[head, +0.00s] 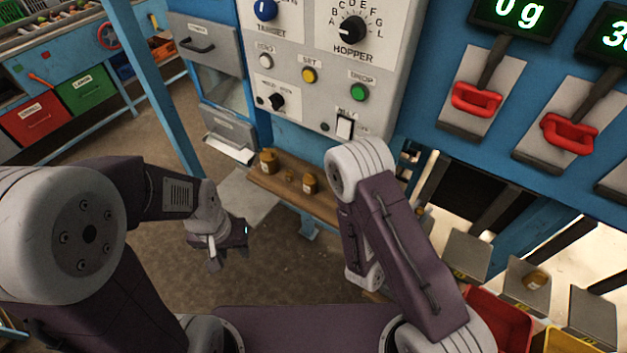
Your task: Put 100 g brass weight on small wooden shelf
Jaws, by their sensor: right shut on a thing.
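The small wooden shelf (327,208) runs below the blue panel in the middle of the head view. Brass weights stand on its left part: a larger one (268,161), a tiny one (290,176) and a middle-sized one (310,183). I cannot read their markings, so I cannot tell which, if any, is the 100 g brass weight. My left gripper (229,246) hangs over the floor, left of and below the shelf, apart from it. Its jaw opening is unclear. My right arm covers the shelf's right end, and its gripper is hidden behind the arm.
Another brass piece (535,280) lies on a grey plate at the lower right. A red bin (497,322) and a yellow bin (560,341) stand below. The control panel (320,60) rises behind the shelf. A blue post (160,90) stands left. Open floor lies below the shelf.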

